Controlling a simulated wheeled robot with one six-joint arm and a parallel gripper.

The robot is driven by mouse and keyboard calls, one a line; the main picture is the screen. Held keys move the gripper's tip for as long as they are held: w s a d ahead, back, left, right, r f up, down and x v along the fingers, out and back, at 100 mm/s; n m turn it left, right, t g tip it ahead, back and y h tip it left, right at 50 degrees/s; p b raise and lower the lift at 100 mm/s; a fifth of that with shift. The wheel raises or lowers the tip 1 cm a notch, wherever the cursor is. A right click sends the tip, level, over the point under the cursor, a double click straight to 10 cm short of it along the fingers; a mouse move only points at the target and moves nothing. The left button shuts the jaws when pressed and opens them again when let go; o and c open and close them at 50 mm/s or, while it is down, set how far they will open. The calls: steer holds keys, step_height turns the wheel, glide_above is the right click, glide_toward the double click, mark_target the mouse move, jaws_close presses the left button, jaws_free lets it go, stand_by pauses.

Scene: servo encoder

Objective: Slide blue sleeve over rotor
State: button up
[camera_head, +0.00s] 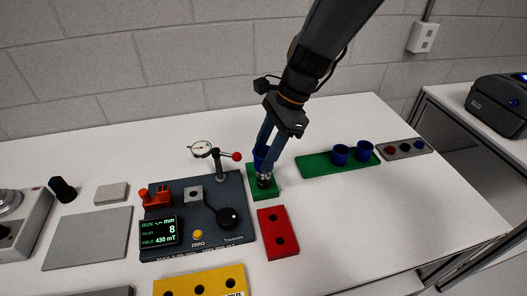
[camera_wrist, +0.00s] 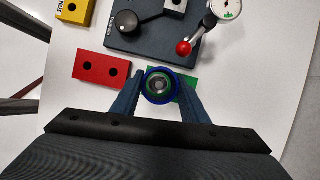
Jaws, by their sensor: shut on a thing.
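My gripper (camera_head: 267,162) is shut on a blue sleeve (camera_head: 260,156), its fingers on either side of it. In the wrist view, the blue sleeve (camera_wrist: 148,77) shows as a ring between the fingertips, with a metal round centre, the rotor (camera_wrist: 160,84), seen inside the ring. In the head view the rotor (camera_head: 264,181) stands on a green block (camera_head: 258,195), just below the sleeve. The sleeve looks roughly lined up over the rotor. I cannot tell whether they touch.
A red block with two holes (camera_head: 279,246) lies close in front. A dark tester (camera_head: 170,195) with dial gauge (camera_head: 202,149) and red-knobbed lever (camera_head: 237,156) stands left. A green tray (camera_head: 314,165) with two blue cups (camera_head: 340,154) is right. The table's right front is clear.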

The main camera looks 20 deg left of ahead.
steer(key=shift+f, duration=0.15)
steer(key=shift+f+b, duration=0.3)
steer(key=shift+f, duration=0.5)
steer(key=shift+f, duration=0.2)
steer(key=shift+f+b, duration=0.35)
steer(key=shift+f, duration=0.4)
steer(key=o, duration=1.4)
steer(key=shift+o, duration=0.2)
